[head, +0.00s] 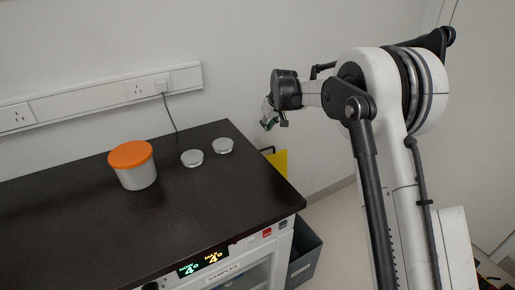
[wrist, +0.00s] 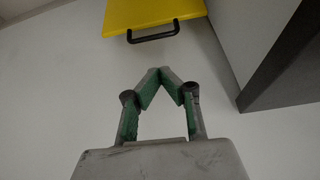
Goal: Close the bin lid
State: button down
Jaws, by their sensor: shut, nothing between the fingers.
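The yellow bin lid (head: 281,163) stands raised behind the dark grey bin (head: 304,250), which is at the right end of the cabinet. Its lower part is hidden by the counter. In the wrist view the lid (wrist: 160,12) is at the top, with a black handle (wrist: 153,37) on its edge. My gripper (head: 266,125) is in the air above and left of the lid in the head view. In the wrist view my gripper (wrist: 165,73) has its green-padded fingertips together and empty, apart from the handle.
A black countertop (head: 90,225) holds a white tub with an orange lid (head: 134,165) and two small silver discs (head: 192,158) (head: 222,146). In the wrist view a grey and dark block (wrist: 285,55) fills the upper right. The floor right of the bin is partly free.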

jog(key=x, duration=0.5)
jog(key=a+b+x, duration=0.1)
jog(key=x, duration=0.4)
jog(key=b+x, duration=0.1)
jog(key=x, duration=0.4)
jog(key=shift+a+f, duration=0.2)
jog(key=shift+a, duration=0.1)
jog(key=shift+s+n, duration=0.1)
jog(key=shift+n, duration=0.2)
